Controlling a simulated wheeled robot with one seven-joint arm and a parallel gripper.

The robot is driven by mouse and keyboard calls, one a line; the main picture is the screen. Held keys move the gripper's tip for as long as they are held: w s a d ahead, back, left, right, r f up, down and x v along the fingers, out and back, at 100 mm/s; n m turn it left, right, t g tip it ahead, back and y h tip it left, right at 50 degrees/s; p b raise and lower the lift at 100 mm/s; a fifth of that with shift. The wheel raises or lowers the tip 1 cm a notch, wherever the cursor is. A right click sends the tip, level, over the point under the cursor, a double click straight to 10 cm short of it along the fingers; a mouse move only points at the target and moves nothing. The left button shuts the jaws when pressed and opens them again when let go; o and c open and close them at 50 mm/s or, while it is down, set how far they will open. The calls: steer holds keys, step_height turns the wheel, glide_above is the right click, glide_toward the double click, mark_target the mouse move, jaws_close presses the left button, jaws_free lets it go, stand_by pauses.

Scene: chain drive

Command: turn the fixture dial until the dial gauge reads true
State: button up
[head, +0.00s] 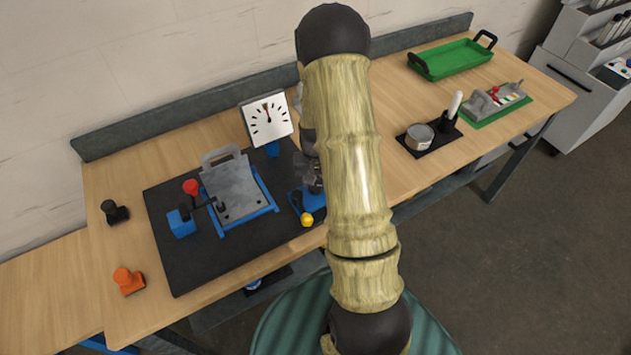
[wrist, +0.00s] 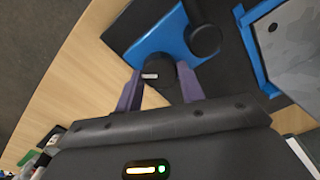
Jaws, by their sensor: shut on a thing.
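The dial gauge (head: 267,119), a white square face with black ticks, stands behind the fixture. Its needle points nearly straight up, near a small coloured mark; the exact reading is too small to tell. The fixture dial (wrist: 158,76) is a dark round knob with a white mark, on a blue block (wrist: 160,38). My gripper (wrist: 160,88) has its two purple fingers on either side of the dial, shut on it. In the head view my gripper (head: 308,172) is dark and partly hidden behind my arm, above the blue block right of the fixture.
The fixture's grey plate (head: 236,188) sits in a blue frame on a black mat (head: 180,265), with a red-knobbed clamp (head: 190,187) at its left. A yellow knob (head: 306,219) is close to my gripper. A green tray (head: 450,58) stands far right.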

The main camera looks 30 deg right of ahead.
steer(key=n, duration=0.3)
steer(key=shift+n+b, duration=0.3)
steer(key=shift+b, duration=0.1)
steer(key=shift+n, duration=1.6)
steer(key=o, duration=1)
steer(key=shift+c, duration=0.2)
